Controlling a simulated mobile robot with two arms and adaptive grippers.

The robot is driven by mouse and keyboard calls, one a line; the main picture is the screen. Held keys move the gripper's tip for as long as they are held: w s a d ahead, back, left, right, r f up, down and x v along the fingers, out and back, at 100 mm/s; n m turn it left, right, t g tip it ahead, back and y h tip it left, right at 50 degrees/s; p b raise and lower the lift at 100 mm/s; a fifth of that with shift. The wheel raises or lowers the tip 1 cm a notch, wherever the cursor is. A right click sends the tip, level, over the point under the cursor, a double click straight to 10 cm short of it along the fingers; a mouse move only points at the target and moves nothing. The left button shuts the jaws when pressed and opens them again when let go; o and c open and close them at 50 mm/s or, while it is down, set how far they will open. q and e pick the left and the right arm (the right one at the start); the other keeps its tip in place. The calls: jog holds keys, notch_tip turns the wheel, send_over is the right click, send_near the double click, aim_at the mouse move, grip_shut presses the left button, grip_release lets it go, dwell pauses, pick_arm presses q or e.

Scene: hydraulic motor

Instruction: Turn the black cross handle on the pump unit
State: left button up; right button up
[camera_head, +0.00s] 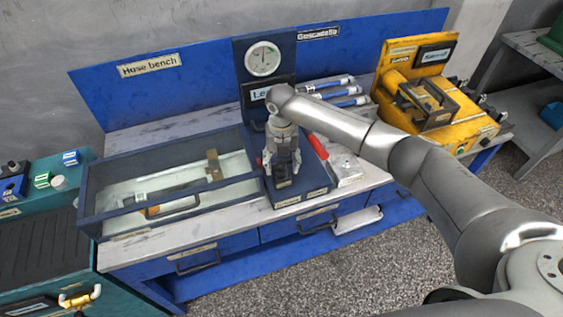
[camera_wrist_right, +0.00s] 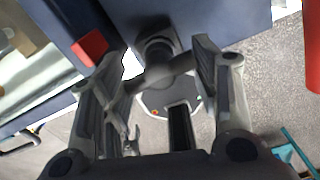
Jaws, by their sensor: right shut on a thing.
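The pump unit (camera_head: 306,191) is a dark blue box on the bench, with a tall back panel (camera_head: 241,55) carrying a round gauge. My right gripper (camera_head: 282,170) points down at its front part. In the right wrist view, the black cross handle (camera_wrist_right: 158,57) is a dark round hub with grey arms. The right gripper's fingers (camera_wrist_right: 160,68) stand on either side of it and are shut on it. In the head view the fingers mostly hide the handle. My left gripper is in neither view.
A glass-sided tray (camera_head: 92,218) with a front handle stands left of the unit. A red lever (camera_head: 318,147) is close on the right. Blue-and-white cylinders (camera_head: 345,91) lie behind, and a yellow machine (camera_head: 398,58) stands at the right. The floor in front is clear.

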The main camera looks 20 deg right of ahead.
jog(key=shift+a+f+n+b, duration=0.25)
jog(key=shift+n+b, duration=0.65)
jog(key=shift+b, duration=0.15)
jog(key=n+b, duration=0.9)
jog(key=b, duration=0.1)
jog(key=shift+s+d+f+n, duration=0.1)
jog(key=shift+s+f+n, duration=0.1)
jog(key=shift+n, duration=0.2)
jog(key=shift+n+b, duration=1.2)
jog(key=shift+b, duration=0.05)
jog(key=shift+d+n+b, duration=0.15)
jog(key=shift+n+b, duration=0.75)
jog(key=shift+n, duration=0.5)
jog(key=shift+r, duration=0.1)
jog(key=o, duration=0.8)
jog(key=shift+o, duration=0.2)
jog(key=shift+r, duration=0.2)
